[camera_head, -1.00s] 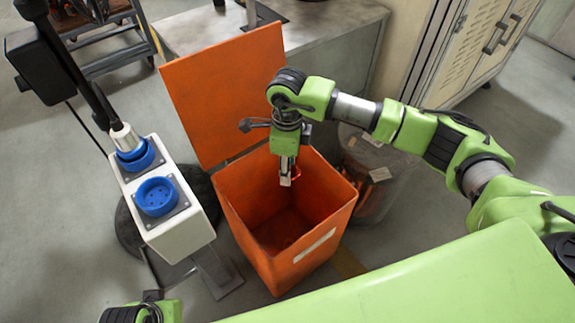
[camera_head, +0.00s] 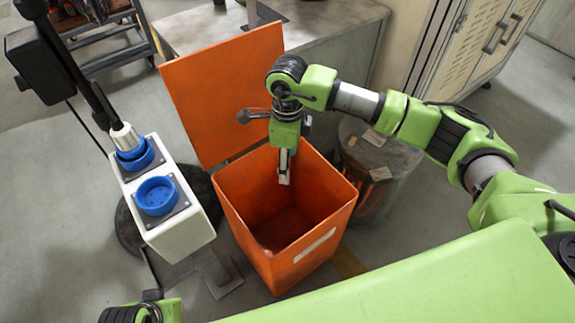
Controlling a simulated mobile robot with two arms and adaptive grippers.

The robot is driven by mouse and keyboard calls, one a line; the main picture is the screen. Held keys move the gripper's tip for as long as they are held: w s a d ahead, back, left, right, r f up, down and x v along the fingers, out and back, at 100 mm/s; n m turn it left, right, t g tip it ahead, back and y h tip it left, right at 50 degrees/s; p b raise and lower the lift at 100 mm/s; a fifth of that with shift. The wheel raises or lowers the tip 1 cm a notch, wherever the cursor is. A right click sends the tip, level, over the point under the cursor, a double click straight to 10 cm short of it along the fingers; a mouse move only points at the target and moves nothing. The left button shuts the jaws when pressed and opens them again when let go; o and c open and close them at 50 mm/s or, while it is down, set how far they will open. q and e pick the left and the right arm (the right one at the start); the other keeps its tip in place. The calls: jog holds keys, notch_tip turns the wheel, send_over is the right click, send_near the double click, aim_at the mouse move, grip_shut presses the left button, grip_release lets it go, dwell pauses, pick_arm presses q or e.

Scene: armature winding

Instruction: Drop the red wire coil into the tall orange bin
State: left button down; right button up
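The tall orange bin (camera_head: 330,239) stands open in the middle of the view, its lid (camera_head: 222,92) raised at the back. My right gripper (camera_head: 284,180) points down over the bin's opening, near its back rim. I see its fingers nearly edge-on and cannot tell whether they are open or shut. No red wire coil shows at the fingers. I cannot make out the coil on the dark bin floor, part of which the front wall hides. My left gripper is out of view; only a bit of my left arm shows at the bottom left.
A white box with two blue sockets (camera_head: 157,196) stands on a post left of the bin. A clear drum (camera_head: 378,170) with copper-coloured contents stands close to the bin's right. A grey metal bench (camera_head: 335,45) and a pale cabinet (camera_head: 470,50) are behind.

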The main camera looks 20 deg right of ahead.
notch_tip(320, 180, up, 10)
jog(key=shift+f, duration=0.25)
dwell(0.4)
